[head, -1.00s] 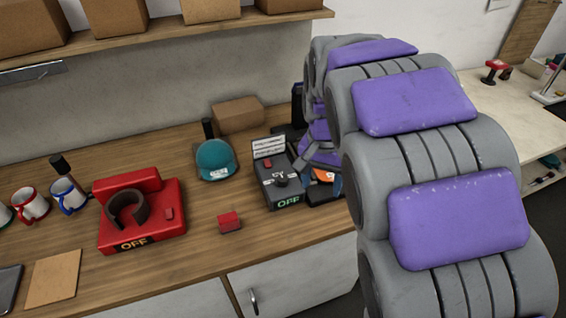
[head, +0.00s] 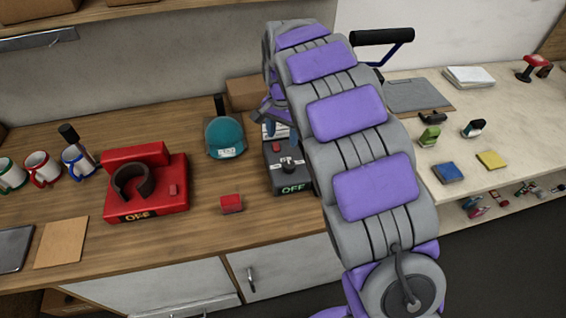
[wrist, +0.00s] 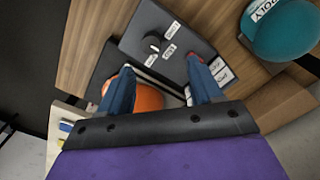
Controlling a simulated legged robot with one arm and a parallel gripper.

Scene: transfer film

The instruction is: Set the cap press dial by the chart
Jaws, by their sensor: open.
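The dark grey control box (head: 282,180) stands on the wooden counter with a green "OFF" display. Its black dial (head: 287,163) is on top and also shows in the wrist view (wrist: 153,41), beside small white labels too small to read. A white chart card (head: 268,130) stands behind the box, mostly covered by my arm. My gripper (wrist: 162,75) is open and empty, its two blue fingers apart near the box; the dial lies beyond the fingertips, untouched. An orange rounded thing (wrist: 148,97) shows partly behind the left finger.
A red press (head: 150,198) reading "OFF", a small red block (head: 231,203) and several mugs are further left. A cardboard box (head: 243,93) is behind.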

